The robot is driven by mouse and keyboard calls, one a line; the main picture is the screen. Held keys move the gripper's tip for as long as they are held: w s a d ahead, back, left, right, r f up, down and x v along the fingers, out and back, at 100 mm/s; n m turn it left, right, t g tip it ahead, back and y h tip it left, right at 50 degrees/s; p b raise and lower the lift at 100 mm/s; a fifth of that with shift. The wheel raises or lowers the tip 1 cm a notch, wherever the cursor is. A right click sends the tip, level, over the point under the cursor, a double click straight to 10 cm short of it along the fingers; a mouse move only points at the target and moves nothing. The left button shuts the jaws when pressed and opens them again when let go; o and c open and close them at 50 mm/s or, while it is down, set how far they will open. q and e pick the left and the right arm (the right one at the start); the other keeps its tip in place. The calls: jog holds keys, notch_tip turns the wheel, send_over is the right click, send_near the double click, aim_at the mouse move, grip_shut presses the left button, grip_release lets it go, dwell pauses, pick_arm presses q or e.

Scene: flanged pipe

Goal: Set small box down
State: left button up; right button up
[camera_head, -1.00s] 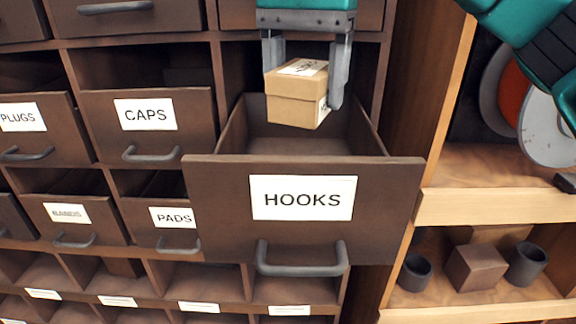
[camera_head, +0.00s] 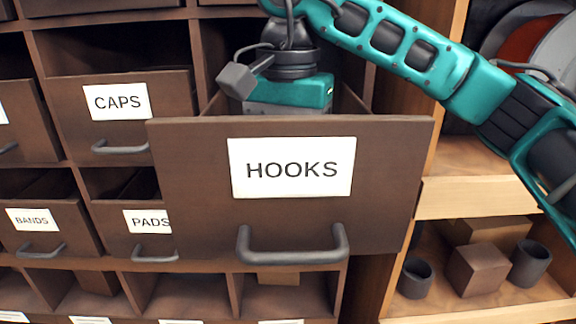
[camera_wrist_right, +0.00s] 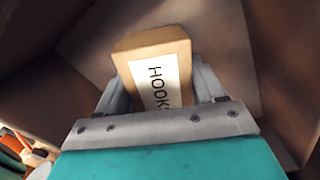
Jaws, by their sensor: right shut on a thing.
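The small box is hidden in the head view behind the drawer front. In the right wrist view the small tan box (camera_wrist_right: 152,50), with a white label reading HOOKS, sits between the two fingers. My right gripper (camera_wrist_right: 160,90) is shut on it, inside the drawer. In the head view the teal and grey body of my right gripper (camera_head: 290,97) reaches down into the open HOOKS drawer (camera_head: 200,215), its fingers hidden by the front panel. I cannot tell whether the box touches the drawer floor. My left gripper is not in view.
The CAPS drawer (camera_head: 80,135) and PADS drawer (camera_head: 115,220) stand partly open at left, with the BANDS drawer (camera_head: 25,198) beyond. On the right, a wooden shelf holds a brown block (camera_head: 478,270) and dark cups (camera_head: 530,262). Drawer walls surround my gripper closely.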

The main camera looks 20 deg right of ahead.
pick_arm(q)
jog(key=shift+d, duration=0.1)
pick_arm(e)
jog(key=shift+f, duration=0.35)
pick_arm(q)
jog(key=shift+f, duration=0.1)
pick_arm(e)
jog(key=o, duration=0.8)
jog(key=shift+f, duration=0.2)
jog(key=o, duration=0.5)
jog(key=shift+r, duration=0.15)
jog(key=shift+r, duration=0.25)
notch_tip(320, 180, up, 11)
jog(key=p, duration=0.3)
jog(key=shift+f, duration=0.1)
jog(key=shift+r, duration=0.45)
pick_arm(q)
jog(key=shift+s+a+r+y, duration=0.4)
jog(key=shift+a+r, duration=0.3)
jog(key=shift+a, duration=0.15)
